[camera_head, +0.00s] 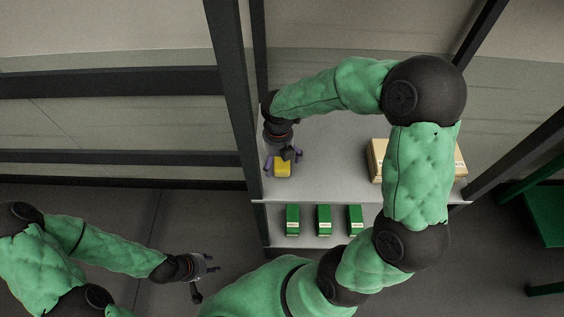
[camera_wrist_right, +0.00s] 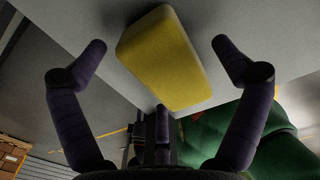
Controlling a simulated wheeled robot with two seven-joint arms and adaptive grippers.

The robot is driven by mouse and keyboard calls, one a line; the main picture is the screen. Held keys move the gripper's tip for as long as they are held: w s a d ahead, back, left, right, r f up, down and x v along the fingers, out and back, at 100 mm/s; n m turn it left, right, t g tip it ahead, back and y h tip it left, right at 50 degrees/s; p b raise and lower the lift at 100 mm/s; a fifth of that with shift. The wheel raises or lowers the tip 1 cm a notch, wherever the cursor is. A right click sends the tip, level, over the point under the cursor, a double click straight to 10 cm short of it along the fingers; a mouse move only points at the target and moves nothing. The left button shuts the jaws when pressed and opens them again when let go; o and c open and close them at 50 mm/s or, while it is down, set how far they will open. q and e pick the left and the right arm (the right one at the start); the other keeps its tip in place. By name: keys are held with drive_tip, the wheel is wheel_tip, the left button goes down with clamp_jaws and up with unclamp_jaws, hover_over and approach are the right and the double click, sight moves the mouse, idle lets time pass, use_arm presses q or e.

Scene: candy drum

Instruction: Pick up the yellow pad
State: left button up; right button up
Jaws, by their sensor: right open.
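The yellow pad (camera_head: 282,171) lies on the grey shelf (camera_head: 325,182), near its left end. My right gripper (camera_head: 284,158) is over the pad, pointing down at it. In the right wrist view the pad (camera_wrist_right: 165,58) is a yellow block with rounded edges, lying between the spread purple fingers of the right gripper (camera_wrist_right: 160,60). Those fingers are open and none visibly presses on the pad. My left gripper (camera_head: 208,270) is low on the left, away from the shelf and with nothing visible in it; its fingers are too small to judge.
A cardboard box (camera_head: 377,158) stands on the shelf to the right, partly hidden by my right arm. Several green boxes (camera_head: 323,219) stand on a lower shelf. A dark upright post (camera_head: 236,100) runs beside the shelf's left end. The shelf between pad and cardboard box is clear.

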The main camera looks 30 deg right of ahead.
drive_tip(key=shift+c, duration=0.2)
drive_tip(key=c, duration=1.2)
drive_tip(key=shift+r, duration=0.1)
drive_tip(key=shift+r+p, duration=0.35)
drive_tip(key=shift+r, duration=0.1)
wheel_tip(320, 180, up, 2)
drive_tip(key=shift+r+p, duration=0.2)
drive_tip(key=shift+p, duration=0.5)
drive_tip(key=s+r, duration=0.1)
drive_tip(key=s+r+p, duration=0.1)
drive_tip(key=r, duration=0.1)
drive_tip(key=s+a+r+p, duration=0.1)
drive_tip(key=s+r, duration=0.1)
drive_tip(key=shift+a+r, duration=0.1)
drive_tip(key=s+a+r+p, duration=0.2)
drive_tip(key=s+r, duration=0.2)
drive_tip(key=s, duration=0.5)
drive_tip(key=shift+s+a+r+p, duration=0.2)
drive_tip(key=shift+s+a+p, duration=0.05)
drive_tip(key=shift+a+p, duration=0.1)
